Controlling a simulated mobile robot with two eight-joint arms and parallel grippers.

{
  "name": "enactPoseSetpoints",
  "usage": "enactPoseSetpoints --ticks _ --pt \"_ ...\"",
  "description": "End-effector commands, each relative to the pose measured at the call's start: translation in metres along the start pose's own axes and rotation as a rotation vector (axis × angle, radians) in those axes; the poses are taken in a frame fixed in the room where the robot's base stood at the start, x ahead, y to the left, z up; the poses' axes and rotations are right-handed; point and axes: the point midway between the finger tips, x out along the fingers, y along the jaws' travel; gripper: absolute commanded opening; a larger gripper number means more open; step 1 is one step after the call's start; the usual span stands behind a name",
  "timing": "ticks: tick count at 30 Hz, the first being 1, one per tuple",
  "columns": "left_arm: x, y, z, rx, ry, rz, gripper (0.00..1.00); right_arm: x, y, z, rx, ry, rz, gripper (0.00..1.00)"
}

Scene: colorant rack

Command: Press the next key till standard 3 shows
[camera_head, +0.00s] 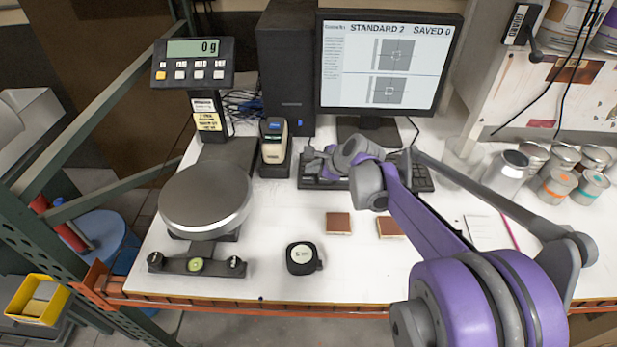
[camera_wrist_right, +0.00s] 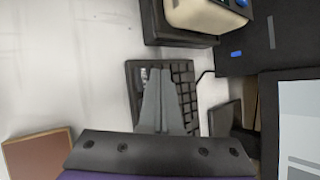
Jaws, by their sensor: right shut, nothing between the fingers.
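The monitor (camera_head: 385,62) at the back reads STANDARD 2 and SAVED 0, with two grey pictures below. The black keyboard (camera_head: 424,180) lies in front of it, partly hidden by my right arm. My right gripper (camera_head: 312,156) is shut and empty, over the left end of the keyboard. In the right wrist view the closed fingers (camera_wrist_right: 160,75) lie over the keyboard (camera_wrist_right: 187,85) and hide some of its keys. I cannot tell whether the tips touch a key, or which key is the next key. My left gripper is not in view.
A handheld device in its dock (camera_head: 274,146) stands left of the keyboard, close to my gripper. A scale (camera_head: 205,200) reading 0 g is at left. Several cans (camera_head: 555,185) stand at right.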

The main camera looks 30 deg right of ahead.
Motion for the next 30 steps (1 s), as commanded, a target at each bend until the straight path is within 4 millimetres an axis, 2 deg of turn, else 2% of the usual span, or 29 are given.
enactPoseSetpoints --ticks 11,30 --pt "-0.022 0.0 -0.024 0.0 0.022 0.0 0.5 -0.028 -0.022 0.021 0.0 -0.002 -0.002 0.0" --pt "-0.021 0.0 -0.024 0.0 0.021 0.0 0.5 -0.028 -0.021 0.021 0.0 0.0 0.0 0.0"
